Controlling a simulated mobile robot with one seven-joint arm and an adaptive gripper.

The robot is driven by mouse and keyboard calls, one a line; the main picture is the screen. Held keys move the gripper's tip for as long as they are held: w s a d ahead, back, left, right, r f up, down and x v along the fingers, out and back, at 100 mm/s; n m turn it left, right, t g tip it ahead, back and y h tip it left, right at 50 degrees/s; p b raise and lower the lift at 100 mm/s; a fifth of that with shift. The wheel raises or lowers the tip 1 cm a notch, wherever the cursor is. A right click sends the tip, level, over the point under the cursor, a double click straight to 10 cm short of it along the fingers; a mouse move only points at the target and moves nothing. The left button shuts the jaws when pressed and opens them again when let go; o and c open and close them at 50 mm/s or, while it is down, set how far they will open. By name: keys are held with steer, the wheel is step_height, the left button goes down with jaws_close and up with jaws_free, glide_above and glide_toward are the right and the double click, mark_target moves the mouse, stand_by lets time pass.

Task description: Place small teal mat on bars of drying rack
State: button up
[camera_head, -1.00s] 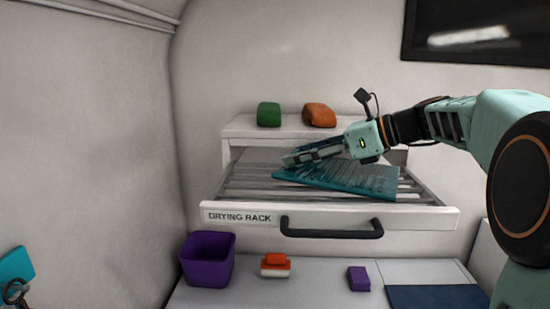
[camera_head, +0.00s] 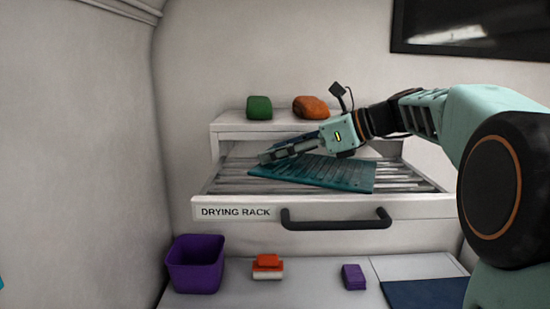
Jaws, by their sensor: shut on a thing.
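The small teal mat (camera_head: 335,174) is ribbed and lies over the bars of the drying rack (camera_head: 412,184), a pulled-out drawer with a label and a dark handle. My gripper (camera_head: 270,158) is shut on the mat near its left end. The mat appears slightly tilted, and I cannot tell how much of its underside touches the bars. The gripper's fingers and the mat's far edge partly hide each other. Bare bars show to the left and right of the mat.
A green item (camera_head: 259,107) and an orange item (camera_head: 311,107) sit on the ledge behind the rack. Below stand a purple bin (camera_head: 196,264), an orange-and-white brush-like item (camera_head: 267,266), a purple block (camera_head: 354,277) and a dark blue mat (camera_head: 428,293). A dark screen hangs upper right.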

steer(key=shift+a, duration=0.1)
steer(key=o, duration=0.9)
steer(key=shift+r, duration=0.1)
step_height(320, 180, up, 5)
glide_above(327, 168)
steer(key=shift+f, duration=0.2)
steer(key=shift+f+b, duration=0.1)
steer(key=shift+b, duration=0.2)
